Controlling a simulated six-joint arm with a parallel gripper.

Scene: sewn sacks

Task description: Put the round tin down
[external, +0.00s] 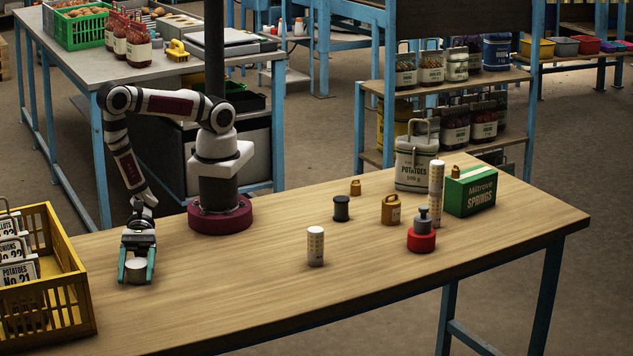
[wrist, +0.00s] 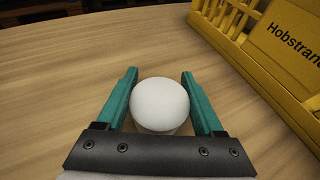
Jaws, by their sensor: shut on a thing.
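The round tin (external: 135,271) is small, white and upright, at the left of the table near the yellow crate. My gripper (external: 136,272) points down with its two teal fingers on either side of the tin, shut on it. In the wrist view the tin's pale round top (wrist: 160,103) sits between the fingers (wrist: 160,100). The tin's base is at or very close to the tabletop; I cannot tell whether it touches.
A yellow crate (external: 72,304) with labelled sacks stands left of my gripper. A white cylinder (external: 315,246), a black spool (external: 341,208), a red-based weight (external: 421,238) and a green box (external: 471,190) stand further right. The table between tin and cylinder is clear.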

